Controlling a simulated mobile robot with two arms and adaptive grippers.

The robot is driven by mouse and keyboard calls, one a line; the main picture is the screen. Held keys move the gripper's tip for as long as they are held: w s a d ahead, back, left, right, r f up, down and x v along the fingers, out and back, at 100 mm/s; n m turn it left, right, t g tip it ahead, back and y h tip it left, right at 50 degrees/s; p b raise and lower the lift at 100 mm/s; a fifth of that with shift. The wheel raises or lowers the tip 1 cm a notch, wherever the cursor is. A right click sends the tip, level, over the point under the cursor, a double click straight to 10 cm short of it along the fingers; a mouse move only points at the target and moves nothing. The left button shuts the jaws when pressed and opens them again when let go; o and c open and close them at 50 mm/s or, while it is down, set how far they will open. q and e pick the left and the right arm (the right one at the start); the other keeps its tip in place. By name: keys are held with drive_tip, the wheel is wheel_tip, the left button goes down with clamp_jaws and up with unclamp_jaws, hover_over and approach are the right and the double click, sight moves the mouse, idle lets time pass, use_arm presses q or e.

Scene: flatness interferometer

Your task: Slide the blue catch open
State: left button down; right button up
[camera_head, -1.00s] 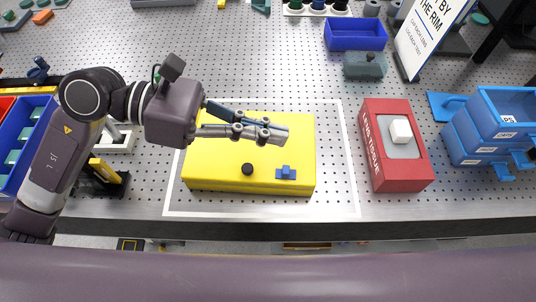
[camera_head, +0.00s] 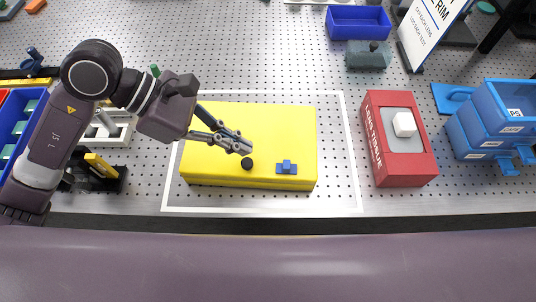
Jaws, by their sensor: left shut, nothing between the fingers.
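The blue catch (camera_head: 287,167) is a small block on a blue plate, at the front edge of the yellow case (camera_head: 280,125). A round black knob (camera_head: 247,163) sits to its left on the same case. My left gripper (camera_head: 246,149) is shut and empty. Its fingertips show just above the black knob, left of the blue catch and apart from it. Whether the fingertips touch the case or knob cannot be told. My right gripper is not in view.
The case lies inside a white outline on a perforated metal table (camera_head: 335,215). To the right stand a red lens tissue box (camera_head: 380,150) and blue drawers (camera_head: 490,125). A blue bin (camera_head: 358,22) and a grey block are behind. The table's front edge is close.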

sight(269, 167)
use_arm(q)
drive_tip(key=p+x, duration=0.2)
drive_tip(key=x, duration=0.5)
drive_tip(key=shift+s+d+r, duration=0.1)
drive_tip(key=shift+d+f, duration=0.3)
drive_tip(key=shift+f, duration=0.15)
drive_tip(key=d+b, duration=0.1)
drive_tip(key=d, duration=0.3)
drive_tip(key=shift+s, duration=0.1)
drive_tip(key=shift+a, duration=0.15)
drive_tip(key=shift+r, duration=0.1)
